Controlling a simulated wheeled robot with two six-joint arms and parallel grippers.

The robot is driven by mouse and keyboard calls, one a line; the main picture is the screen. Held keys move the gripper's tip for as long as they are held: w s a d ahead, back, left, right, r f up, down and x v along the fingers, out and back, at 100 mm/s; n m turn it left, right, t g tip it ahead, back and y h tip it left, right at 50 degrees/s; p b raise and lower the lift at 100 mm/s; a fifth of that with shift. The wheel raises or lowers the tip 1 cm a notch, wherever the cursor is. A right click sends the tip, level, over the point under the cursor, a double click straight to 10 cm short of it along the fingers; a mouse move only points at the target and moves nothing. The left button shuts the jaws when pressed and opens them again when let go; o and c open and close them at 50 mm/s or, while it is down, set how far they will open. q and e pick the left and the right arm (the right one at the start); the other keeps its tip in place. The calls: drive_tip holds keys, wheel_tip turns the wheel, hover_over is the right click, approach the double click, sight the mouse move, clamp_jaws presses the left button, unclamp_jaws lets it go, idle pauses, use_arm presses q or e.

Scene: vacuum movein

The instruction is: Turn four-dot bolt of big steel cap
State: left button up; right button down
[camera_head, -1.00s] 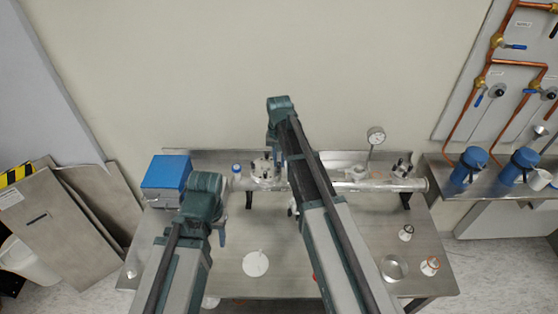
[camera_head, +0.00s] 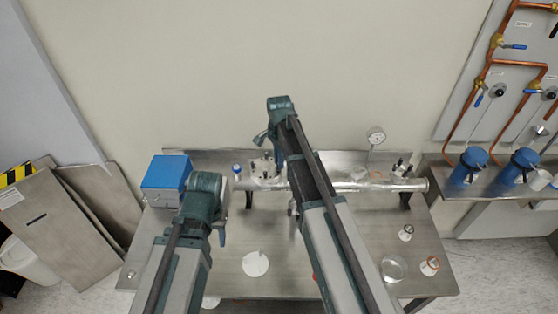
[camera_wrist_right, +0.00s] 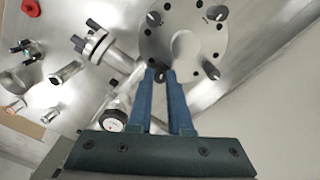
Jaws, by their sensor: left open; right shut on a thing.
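The big steel cap (camera_wrist_right: 186,22) is a round flange with dark bolts around its rim, seen from above in the right wrist view. In the head view it (camera_head: 263,172) sits on the steel pipe along the back of the table. My right gripper (camera_wrist_right: 160,75) is shut on a dark bolt (camera_wrist_right: 160,77) at the cap's near edge. Dots on the bolts are too small to read. In the head view my right gripper (camera_head: 280,168) points down beside the cap, partly hidden by my arm. My left gripper (camera_head: 222,236) is open and empty, above the table's left part.
A blue box (camera_head: 167,173) stands at the back left of the table. A pressure gauge (camera_head: 376,135) rises from the pipe. Copper pipes (camera_head: 480,90) run on the right wall panel.

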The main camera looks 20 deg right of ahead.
drive_tip(key=shift+m, duration=1.6)
drive_tip(key=c, duration=0.8)
unclamp_jaws()
drive_tip(key=shift+c, duration=0.2)
drive_tip(key=shift+r, duration=0.15)
wheel_tip(320, 180, up, 14)
drive_tip(key=p, duration=1.4)
drive_tip(key=shift+f, duration=0.2)
